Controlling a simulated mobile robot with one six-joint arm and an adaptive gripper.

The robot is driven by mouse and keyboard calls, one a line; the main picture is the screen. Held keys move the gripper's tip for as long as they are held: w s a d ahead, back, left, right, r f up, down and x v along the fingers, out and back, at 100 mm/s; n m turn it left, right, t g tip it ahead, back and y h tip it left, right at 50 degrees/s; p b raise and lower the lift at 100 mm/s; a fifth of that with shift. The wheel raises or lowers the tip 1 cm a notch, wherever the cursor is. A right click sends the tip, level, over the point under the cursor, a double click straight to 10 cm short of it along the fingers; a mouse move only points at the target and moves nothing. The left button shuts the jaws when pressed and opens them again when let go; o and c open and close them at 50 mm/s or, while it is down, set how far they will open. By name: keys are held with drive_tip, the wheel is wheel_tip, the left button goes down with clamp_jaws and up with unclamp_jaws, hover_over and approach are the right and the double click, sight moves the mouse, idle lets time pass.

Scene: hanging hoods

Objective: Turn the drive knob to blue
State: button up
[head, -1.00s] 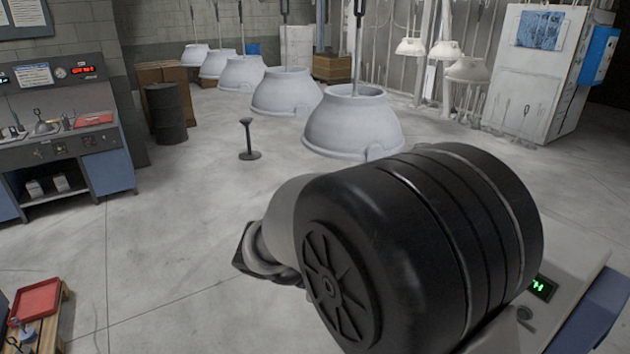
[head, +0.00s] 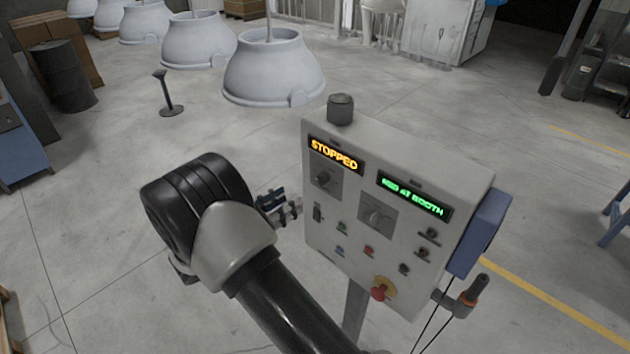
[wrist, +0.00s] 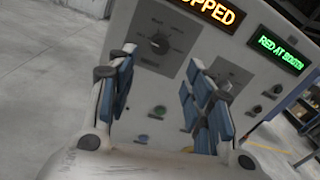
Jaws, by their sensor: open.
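A pale control box (head: 400,160) stands on a post, with an amber "STOPPED" display (head: 333,153) and a green "RED AT BOOTH" display (head: 412,195). A dark rotary knob (head: 325,178) on a grey plate is below the amber display; it also shows in the wrist view (wrist: 160,43). A second knob (head: 376,214) is below the green display, partly hidden by a finger in the wrist view. The knob labels are too small to read. My gripper (head: 284,206) is open and empty, just left of the box. Its blue-padded fingers (wrist: 162,92) are spread before the panel.
Green (head: 342,227), blue (head: 340,251) and red (head: 369,249) buttons and a red emergency stop (head: 381,290) are lower on the panel. A blue box (head: 480,234) is on its right side. White hoods (head: 272,68) hang behind; the floor on the left is largely clear.

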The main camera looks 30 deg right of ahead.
sight(319, 180)
drive_tip(key=p+x, duration=0.1)
drive_tip(key=x, duration=0.9)
drive_tip(key=shift+w+d, duration=0.15)
drive_tip(key=shift+d, duration=0.2)
drive_tip(key=shift+c, duration=0.4)
drive_tip(key=c, duration=1)
